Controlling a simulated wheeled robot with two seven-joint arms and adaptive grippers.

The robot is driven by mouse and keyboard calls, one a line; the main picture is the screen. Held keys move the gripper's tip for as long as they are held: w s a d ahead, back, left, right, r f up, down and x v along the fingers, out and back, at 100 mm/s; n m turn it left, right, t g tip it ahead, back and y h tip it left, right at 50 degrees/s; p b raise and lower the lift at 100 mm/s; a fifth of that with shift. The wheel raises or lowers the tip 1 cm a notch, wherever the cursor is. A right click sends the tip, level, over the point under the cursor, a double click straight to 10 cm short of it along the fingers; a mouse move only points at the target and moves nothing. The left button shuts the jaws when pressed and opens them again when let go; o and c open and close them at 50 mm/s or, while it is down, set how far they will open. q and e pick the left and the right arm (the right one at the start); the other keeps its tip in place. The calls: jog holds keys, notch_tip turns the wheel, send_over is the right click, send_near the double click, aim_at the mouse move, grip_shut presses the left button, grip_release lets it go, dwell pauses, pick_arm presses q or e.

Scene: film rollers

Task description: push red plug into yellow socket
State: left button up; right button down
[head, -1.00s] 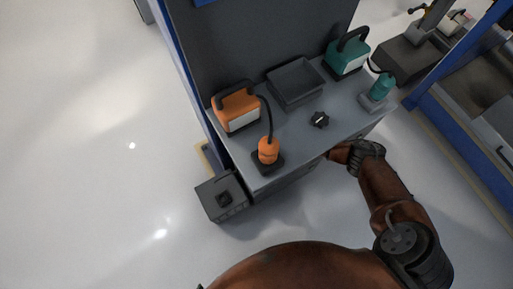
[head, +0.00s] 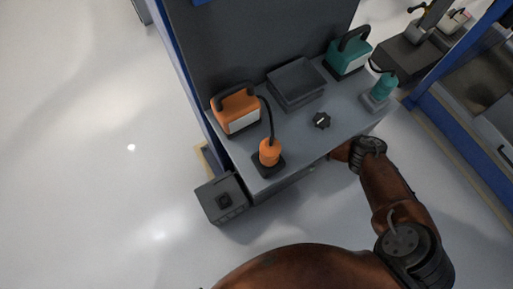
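I see no clearly red plug and no clearly yellow socket. An orange plug-like piece (head: 269,152) stands upright on a dark square base (head: 267,166) at the table's front left corner. A black cable runs from it up to an orange box (head: 236,112) with a black handle. A teal plug-like piece (head: 384,87) stands on a grey base at the right end, near a teal box (head: 347,58). My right arm comes in from the lower right and its far end passes out of sight at the table's front edge, so its gripper is hidden. My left gripper is out of view.
A grey open tray (head: 296,84) stands at the back middle of the grey table (head: 309,146). A dark box (head: 222,199) is beside the table's left corner. Open floor lies left.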

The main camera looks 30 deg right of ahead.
jog(key=shift+f, duration=0.35)
jog(key=c, duration=1.4)
grip_release()
jog(key=shift+o, duration=0.2)
jog(key=shift+r, duration=0.1)
notch_tip(320, 180, up, 7)
jog(key=shift+r, duration=0.2)
